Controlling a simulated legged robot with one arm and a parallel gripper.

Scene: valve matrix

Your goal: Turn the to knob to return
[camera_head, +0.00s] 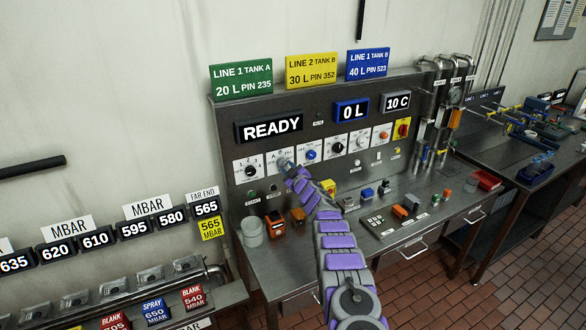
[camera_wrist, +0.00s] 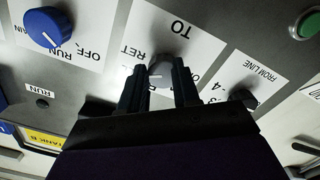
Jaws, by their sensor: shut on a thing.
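The to knob (camera_wrist: 160,70) is a grey knob on a white label plate with "TO" and part of "RET" readable in the wrist view, which shows the panel upside down. My gripper (camera_wrist: 162,78) is shut on this knob, with one dark finger on each side of it. The fingers hide part of the plate's lettering. A small pale mark shows on the knob, but I cannot tell its exact pointing. In the head view my gripper (camera_head: 285,164) reaches the control panel's lower knob row and mostly covers the to knob.
A black FROM LINE knob (camera_wrist: 243,97) and a blue OFF/RUN knob (camera_wrist: 48,28) flank the gripped knob closely. The panel (camera_head: 290,110) has a READY display (camera_head: 271,127). An orange-black device (camera_head: 275,224) and a grey cup (camera_head: 250,232) stand on the bench below.

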